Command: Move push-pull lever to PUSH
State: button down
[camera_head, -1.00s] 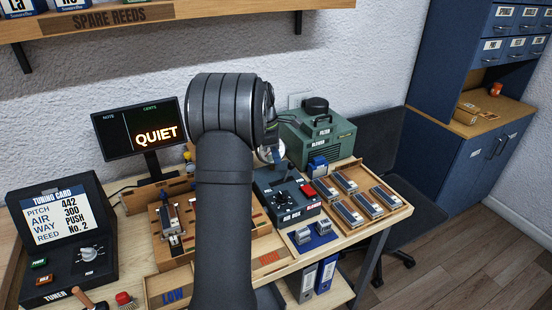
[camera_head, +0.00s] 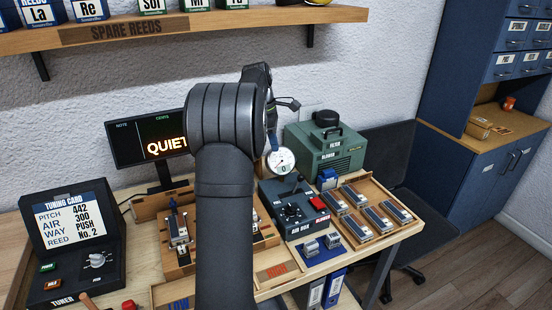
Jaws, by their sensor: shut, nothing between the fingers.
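The black air box (camera_head: 288,229) stands on the bench right of my arm, with a round gauge (camera_head: 281,161) above its back. A small dark lever (camera_head: 298,181) stands up near the back of the box. Its PUSH and PULL marks are too small to read, so I cannot tell its setting. My gripper (camera_head: 291,103) shows only in part past the right side of my arm, small and dark. It is shut and empty, high above the air box and apart from the lever. The tuning card (camera_head: 72,216) at left reads WAY PUSH.
A green blower (camera_head: 326,146) stands behind the air box. A wooden tray of reed blocks (camera_head: 407,213) lies to its right, and a blue mat (camera_head: 318,255) with small blocks in front. A shelf (camera_head: 170,30) overhangs the back. The display (camera_head: 130,140) reads QUIET.

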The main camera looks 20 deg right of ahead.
jog(key=shift+d+v, duration=0.1)
jog(key=shift+v, duration=0.55)
jog(key=shift+d+v, duration=0.15)
jog(key=shift+v, duration=0.55)
jog(key=s+d+x, duration=0.1)
jog(key=x, duration=1)
jog(key=shift+s, duration=0.35)
